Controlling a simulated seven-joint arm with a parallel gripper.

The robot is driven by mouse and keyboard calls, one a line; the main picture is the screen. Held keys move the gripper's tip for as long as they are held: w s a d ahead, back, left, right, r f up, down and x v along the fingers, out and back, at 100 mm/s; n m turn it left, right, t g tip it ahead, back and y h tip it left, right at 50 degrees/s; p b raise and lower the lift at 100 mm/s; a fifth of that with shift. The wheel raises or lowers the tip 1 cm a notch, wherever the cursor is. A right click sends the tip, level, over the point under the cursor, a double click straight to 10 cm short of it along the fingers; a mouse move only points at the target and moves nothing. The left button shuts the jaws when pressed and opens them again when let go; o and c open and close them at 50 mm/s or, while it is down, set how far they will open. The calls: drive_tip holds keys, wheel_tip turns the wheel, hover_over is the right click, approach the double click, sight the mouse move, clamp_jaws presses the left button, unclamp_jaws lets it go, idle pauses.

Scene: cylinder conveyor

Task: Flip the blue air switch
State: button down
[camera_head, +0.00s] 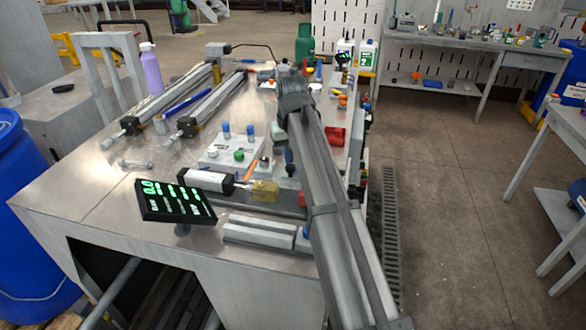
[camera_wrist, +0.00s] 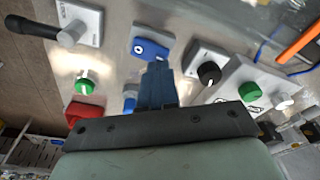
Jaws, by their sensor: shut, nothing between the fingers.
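The blue air switch (camera_wrist: 148,47) is a blue block with a pale oval mark on its face, mounted on the metal panel near the top middle of the wrist view. My gripper (camera_wrist: 158,68) shows as dark blue fingers pressed together with nothing between them. In that view the fingertips are right at the lower edge of the blue switch; I cannot tell whether they touch it. In the head view my arm crosses the right side of the bench, and my gripper (camera_head: 290,160) points down. I cannot make out the blue switch there.
In the wrist view, a green knob (camera_wrist: 84,86) and red button (camera_wrist: 84,111) lie left, and a black knob (camera_wrist: 208,72) and green button (camera_wrist: 250,91) lie right. A black display (camera_head: 175,201) stands at the metal bench's (camera_head: 75,200) front edge.

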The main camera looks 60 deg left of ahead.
drive_tip(key=shift+f, duration=0.9)
idle(1.1)
drive_tip(key=shift+r, duration=3.5)
